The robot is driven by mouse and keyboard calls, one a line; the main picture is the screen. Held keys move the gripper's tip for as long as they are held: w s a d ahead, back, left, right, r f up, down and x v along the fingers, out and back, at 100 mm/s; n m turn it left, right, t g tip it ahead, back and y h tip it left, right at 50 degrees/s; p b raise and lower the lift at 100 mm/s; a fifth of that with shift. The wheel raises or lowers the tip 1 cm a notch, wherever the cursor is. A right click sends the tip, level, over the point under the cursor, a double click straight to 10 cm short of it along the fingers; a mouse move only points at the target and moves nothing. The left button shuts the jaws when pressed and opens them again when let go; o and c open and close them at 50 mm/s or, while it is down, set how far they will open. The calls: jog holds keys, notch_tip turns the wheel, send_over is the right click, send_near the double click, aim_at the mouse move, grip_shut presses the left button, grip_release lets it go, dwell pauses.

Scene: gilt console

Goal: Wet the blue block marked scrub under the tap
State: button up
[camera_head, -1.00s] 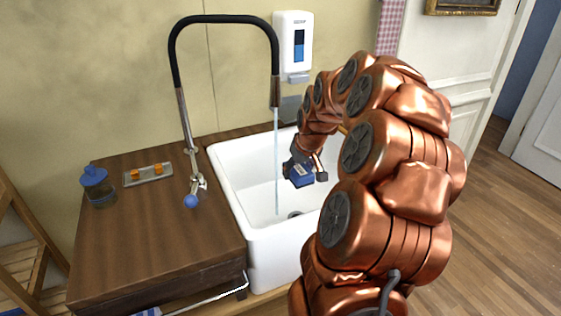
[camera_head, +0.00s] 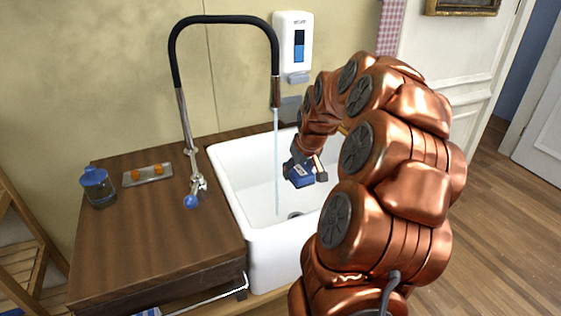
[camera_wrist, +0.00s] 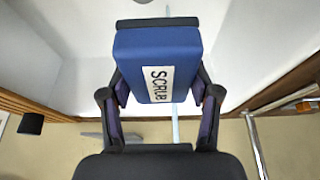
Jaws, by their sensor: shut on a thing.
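The blue block (camera_wrist: 157,62) has a white label reading SCRUB in the wrist view. My gripper (camera_wrist: 160,98) is shut on it, one finger on each side. In the head view the block (camera_head: 299,174) is held over the white sink (camera_head: 240,225), and my gripper (camera_head: 305,165) is partly hidden by my arm. The tap (camera_head: 276,90) has a black arched hose and a blue-knobbed handle (camera_head: 191,201). A thin stream of water (camera_head: 276,160) falls from it into the sink. The block is just right of the stream in the head view, seemingly apart from it.
A wooden counter (camera_head: 150,240) left of the sink holds a blue-lidded jar (camera_head: 98,188) and a metal tray (camera_head: 132,179) with orange pieces. A white dispenser (camera_head: 293,45) hangs on the wall behind the sink. Open space lies inside the basin around the block.

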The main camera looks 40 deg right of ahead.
aim_at(308, 173)
jog(key=shift+s+a+r+b, duration=0.1)
jog(key=shift+s+r+b, duration=0.45)
jog(key=shift+s+r, duration=0.6)
jog(key=shift+s+a+r+b, duration=0.1)
jog(key=shift+s+r+b, duration=0.6)
jog(key=shift+s, duration=0.6)
jog(key=shift+r, duration=0.15)
